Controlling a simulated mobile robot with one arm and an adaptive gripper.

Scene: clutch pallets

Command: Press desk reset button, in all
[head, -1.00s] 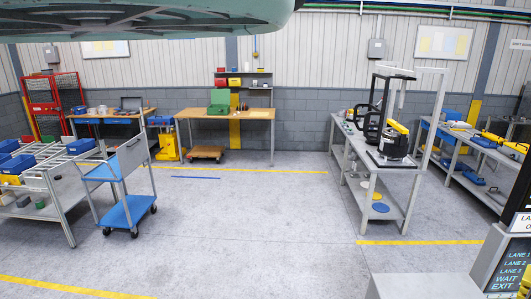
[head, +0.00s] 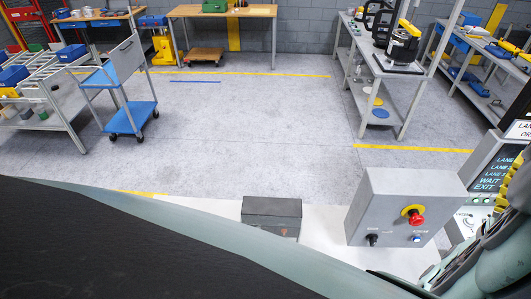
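A grey control box (head: 385,205) stands on a white desk top (head: 325,225) at the lower right of the head view. Its front face has a red mushroom button (head: 416,218) on a yellow ring. Below this is a small blue button (head: 416,239), and to its left a black knob (head: 372,240). Small labels sit by both, too small to read surely. A large dark and pale green part of my own body covers the lower left and hides part of the desk.
A dark grey box (head: 272,215) sits on the desk left of the control box. A lane display (head: 490,170) stands at the right. Beyond are a blue cart (head: 127,120), a grey workbench (head: 385,75) and open floor (head: 250,120).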

